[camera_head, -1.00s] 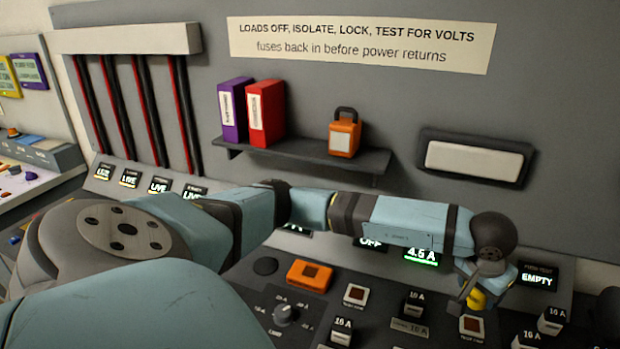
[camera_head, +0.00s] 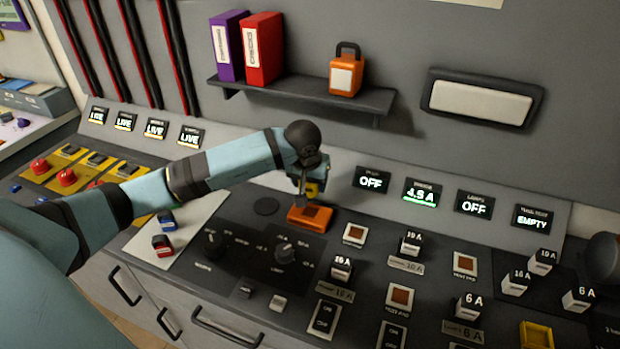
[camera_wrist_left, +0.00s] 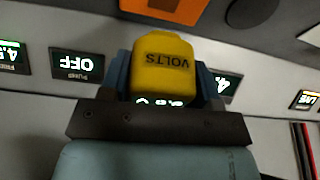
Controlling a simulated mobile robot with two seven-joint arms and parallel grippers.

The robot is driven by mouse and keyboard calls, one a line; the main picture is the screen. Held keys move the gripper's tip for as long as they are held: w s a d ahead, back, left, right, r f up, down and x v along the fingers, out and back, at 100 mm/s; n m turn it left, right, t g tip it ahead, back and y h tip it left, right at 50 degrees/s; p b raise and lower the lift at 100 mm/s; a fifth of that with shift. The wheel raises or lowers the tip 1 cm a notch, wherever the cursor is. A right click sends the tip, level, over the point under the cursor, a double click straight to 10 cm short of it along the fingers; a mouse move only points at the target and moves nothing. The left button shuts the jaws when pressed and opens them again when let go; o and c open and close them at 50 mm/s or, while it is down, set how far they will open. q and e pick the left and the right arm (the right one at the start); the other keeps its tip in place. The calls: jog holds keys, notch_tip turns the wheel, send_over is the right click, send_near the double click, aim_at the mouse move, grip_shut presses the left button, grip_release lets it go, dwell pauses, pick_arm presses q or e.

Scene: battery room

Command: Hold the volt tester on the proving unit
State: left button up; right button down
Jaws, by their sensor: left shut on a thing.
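The yellow volt tester (camera_wrist_left: 165,60), marked VOLTS, is between the two fingers of my left gripper (camera_wrist_left: 164,85) in the left wrist view. A small lit readout at its near end is partly hidden by the gripper. In the head view my left gripper (camera_head: 310,192) points down at the orange proving unit (camera_head: 311,220), with the tester (camera_head: 314,186) showing small between the fingers. The proving unit (camera_wrist_left: 165,8) also shows at the top edge of the left wrist view. I cannot tell whether the tester's tip touches it. My right gripper is not seen.
Behind is a sloped strip of displays (camera_head: 372,180). A shelf (camera_head: 300,92) holds binders and an orange padlock (camera_head: 344,72).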

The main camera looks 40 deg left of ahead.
aim_at(311, 211)
pick_arm(q)
jog(key=shift+d+f+b, duration=0.1)
jog(key=shift+f+b, duration=0.25)
jog(key=shift+f, duration=0.3)
jog(key=shift+f+b, duration=1)
jog(key=shift+f, duration=1)
jog(key=shift+f+b, duration=0.25)
jog(key=shift+b, duration=0.1)
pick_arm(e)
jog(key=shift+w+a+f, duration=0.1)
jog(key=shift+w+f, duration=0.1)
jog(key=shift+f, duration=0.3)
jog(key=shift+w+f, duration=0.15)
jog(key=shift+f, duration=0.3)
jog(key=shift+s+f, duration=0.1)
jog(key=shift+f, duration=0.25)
pick_arm(q)
jog(key=shift+f+b, duration=0.3)
jog(key=shift+f, duration=0.1)
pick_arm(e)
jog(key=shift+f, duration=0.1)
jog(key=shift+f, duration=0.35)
pick_arm(q)
jog(key=shift+f, duration=0.1)
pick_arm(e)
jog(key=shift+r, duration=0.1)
